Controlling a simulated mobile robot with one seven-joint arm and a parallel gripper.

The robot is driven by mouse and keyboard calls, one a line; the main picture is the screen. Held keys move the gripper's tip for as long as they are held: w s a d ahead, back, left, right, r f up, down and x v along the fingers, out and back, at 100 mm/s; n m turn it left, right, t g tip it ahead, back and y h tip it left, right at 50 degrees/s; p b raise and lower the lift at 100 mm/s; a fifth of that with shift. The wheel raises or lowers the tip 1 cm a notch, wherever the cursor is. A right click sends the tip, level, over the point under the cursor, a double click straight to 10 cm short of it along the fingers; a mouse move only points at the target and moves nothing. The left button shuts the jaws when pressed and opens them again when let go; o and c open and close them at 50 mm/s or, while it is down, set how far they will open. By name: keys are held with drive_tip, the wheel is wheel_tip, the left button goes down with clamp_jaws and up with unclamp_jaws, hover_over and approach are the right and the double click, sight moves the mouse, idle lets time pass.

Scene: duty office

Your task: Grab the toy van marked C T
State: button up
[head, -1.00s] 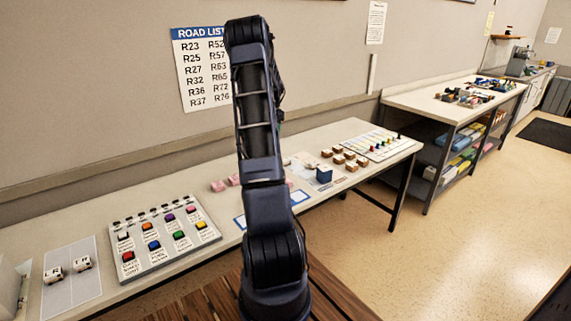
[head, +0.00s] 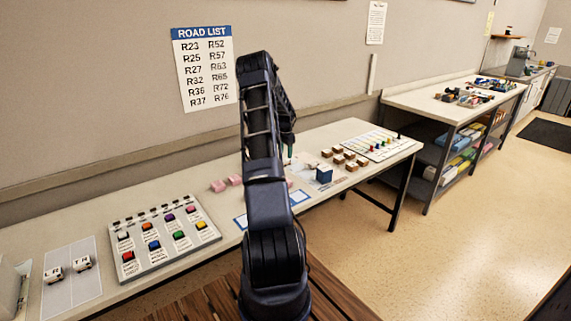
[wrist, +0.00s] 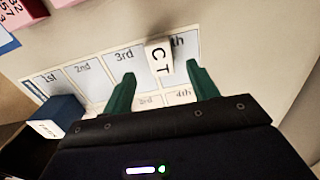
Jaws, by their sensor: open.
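The toy van marked C T (wrist: 157,56) is a small white block with dark letters. In the wrist view it sits on the printed card, over the boundary between the 3rd and 4th spaces. My gripper (wrist: 162,73) is open, with one green finger on each side of the van and visible gaps to both. I cannot tell how far above the card the fingertips are. In the head view a green fingertip shows beside my arm over the table (head: 130,205); the marked van cannot be made out there.
A blue box (wrist: 58,114) stands at the card's lower left; it also shows in the head view (head: 323,174). Pink blocks (head: 218,186) lie left of my arm. Two white vans (head: 82,263) sit on a grey sheet at far left, beside a button board (head: 165,245).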

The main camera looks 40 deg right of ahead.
drive_tip(key=shift+f, duration=2.8)
drive_tip(key=c, duration=1.1)
drive_tip(key=shift+o, duration=0.2)
drive_tip(key=shift+r, duration=0.15)
